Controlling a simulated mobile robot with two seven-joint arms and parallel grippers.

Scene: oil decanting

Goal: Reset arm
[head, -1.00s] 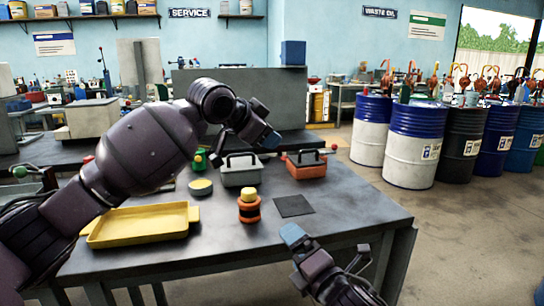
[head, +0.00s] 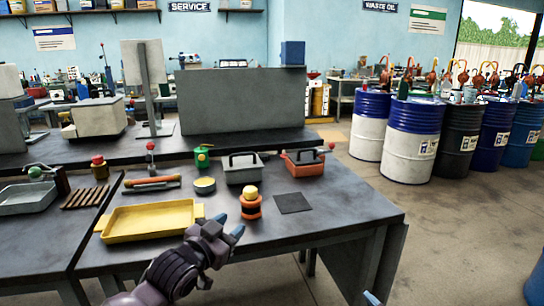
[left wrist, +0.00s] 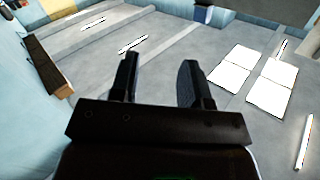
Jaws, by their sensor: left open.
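My left gripper (head: 229,225) is low in the head view, at the near edge of the workbench (head: 330,225), to the right of the yellow tray. Its two blue-tipped fingers are apart with nothing between them. In the left wrist view the same gripper (left wrist: 159,75) shows two dark, parted fingers, empty, against a grey surface with bright white panels. Only a small blue tip of my right gripper (head: 372,298) shows at the bottom edge of the head view. The rest of it is out of frame.
The bench holds a yellow tray (head: 150,221), an orange-and-black jar (head: 250,207), a dark mat (head: 293,203), a grey toolbox (head: 243,174), a red toolbox (head: 304,168) and a green can (head: 202,157). Drums (head: 413,143) stand at right. The bench's right front is clear.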

